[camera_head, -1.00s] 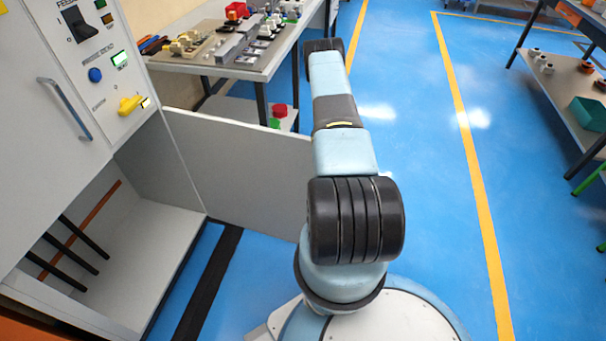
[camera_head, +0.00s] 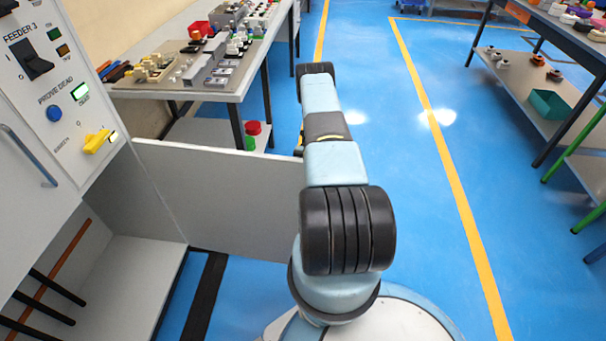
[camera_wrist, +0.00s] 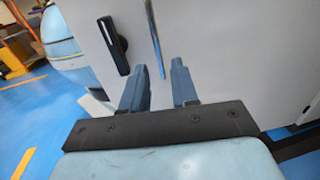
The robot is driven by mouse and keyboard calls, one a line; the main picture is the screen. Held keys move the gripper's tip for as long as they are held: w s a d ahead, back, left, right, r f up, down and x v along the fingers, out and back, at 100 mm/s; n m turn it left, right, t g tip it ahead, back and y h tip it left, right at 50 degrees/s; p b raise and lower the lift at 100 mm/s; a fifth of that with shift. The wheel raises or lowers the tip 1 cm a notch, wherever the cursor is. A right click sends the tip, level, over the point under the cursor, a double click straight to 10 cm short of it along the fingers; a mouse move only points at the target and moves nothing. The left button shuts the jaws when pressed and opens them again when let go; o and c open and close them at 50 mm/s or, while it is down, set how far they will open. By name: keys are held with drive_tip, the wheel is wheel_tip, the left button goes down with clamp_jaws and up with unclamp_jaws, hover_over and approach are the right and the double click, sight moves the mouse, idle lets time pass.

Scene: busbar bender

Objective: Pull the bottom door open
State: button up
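The bottom door (camera_head: 230,200) is a plain light grey panel, swung wide open from the cabinet (camera_head: 20,150). Its far end goes behind my arm in the head view. In the wrist view a grey panel, apparently this door's outer face (camera_wrist: 225,55), fills most of the picture, with a black handle (camera_wrist: 113,45) and a thin grey-blue bar (camera_wrist: 156,40). Contact with the door cannot be told. The gripper is hidden in the head view.
The open lower compartment (camera_head: 120,275) shows black rods. A bench (camera_head: 190,90) with parts stands behind the door. Shelving (camera_head: 540,90) stands at the right, with clear blue floor (camera_head: 400,200) between. The upper door's bar handle (camera_head: 28,155) sticks out at left.

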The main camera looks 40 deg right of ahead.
drive_tip(key=shift+v, duration=1)
drive_tip(key=shift+s+d, duration=0.15)
drive_tip(key=shift+s, duration=0.05)
